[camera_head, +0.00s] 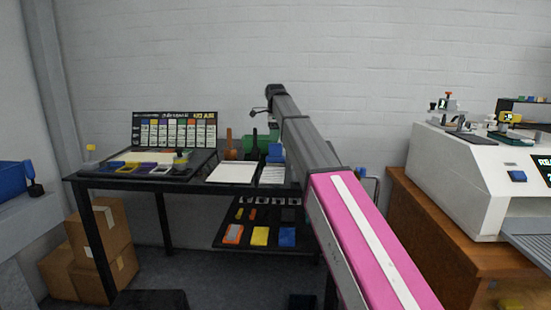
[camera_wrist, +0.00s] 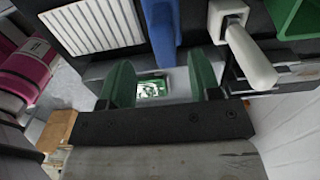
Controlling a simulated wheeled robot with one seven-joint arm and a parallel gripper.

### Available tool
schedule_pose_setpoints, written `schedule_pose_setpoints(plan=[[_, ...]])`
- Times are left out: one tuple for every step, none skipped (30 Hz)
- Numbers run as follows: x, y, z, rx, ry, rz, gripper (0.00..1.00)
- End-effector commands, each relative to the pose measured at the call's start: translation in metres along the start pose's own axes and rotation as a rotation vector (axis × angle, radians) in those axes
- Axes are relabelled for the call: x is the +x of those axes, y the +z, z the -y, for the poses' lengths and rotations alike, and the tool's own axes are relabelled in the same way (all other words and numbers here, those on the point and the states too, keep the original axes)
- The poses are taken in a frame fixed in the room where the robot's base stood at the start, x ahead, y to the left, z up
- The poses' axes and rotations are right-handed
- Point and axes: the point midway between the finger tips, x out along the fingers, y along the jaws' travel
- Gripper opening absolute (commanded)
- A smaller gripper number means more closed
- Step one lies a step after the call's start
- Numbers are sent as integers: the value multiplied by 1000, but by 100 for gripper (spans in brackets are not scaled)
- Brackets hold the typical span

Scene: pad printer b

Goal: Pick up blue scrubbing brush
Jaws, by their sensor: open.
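My gripper (camera_wrist: 160,82) shows in the wrist view with its two green fingers apart and nothing held between them. A long blue piece (camera_wrist: 163,28), which looks like part of the blue scrubbing brush, lies beyond the fingertips near the top of that view, and its far end is cut off. In the head view a blue object (camera_head: 275,153) stands at the right end of the black table, beside a green one; its shape is too small to be sure it is the brush. My arm reaches over that end, and my fingertips are not clear there.
The black table (camera_head: 75,177) holds a colour chart board (camera_head: 174,132) and a white sheet (camera_head: 231,172). A green object (camera_wrist: 298,18) and a white cylinder (camera_wrist: 252,58) sit close on the right in the wrist view. A white printer (camera_head: 470,180) stands at right.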

Motion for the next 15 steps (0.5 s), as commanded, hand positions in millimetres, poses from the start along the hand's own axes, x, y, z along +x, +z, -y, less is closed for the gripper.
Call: schedule_pose_setpoints(plan=[[9, 0, -1, 0, 1, 0, 57], [12, 0, -1, 0, 0, 0, 57], [16, 0, 0, 0, 0, 0, 57], [18, 0, 0, 0, 0, 0, 57], [20, 0, 0, 0, 0, 0, 57], [22, 0, 0, 0, 0, 0, 57], [23, 0, 0, 0, 0, 0, 57], [24, 0, 1, 0, 0, 0, 57], [27, 0, 1, 0, 0, 0, 57], [30, 0, 2, 0, 0, 0, 57], [34, 0, 2, 0, 0, 0, 57], [39, -1, 3, 0, 0, 0, 57], [43, -1, 4, 0, 0, 0, 57], [48, -1, 4, 0, 0, 0, 57], [54, -1, 5, 0, 1, 0, 57]])
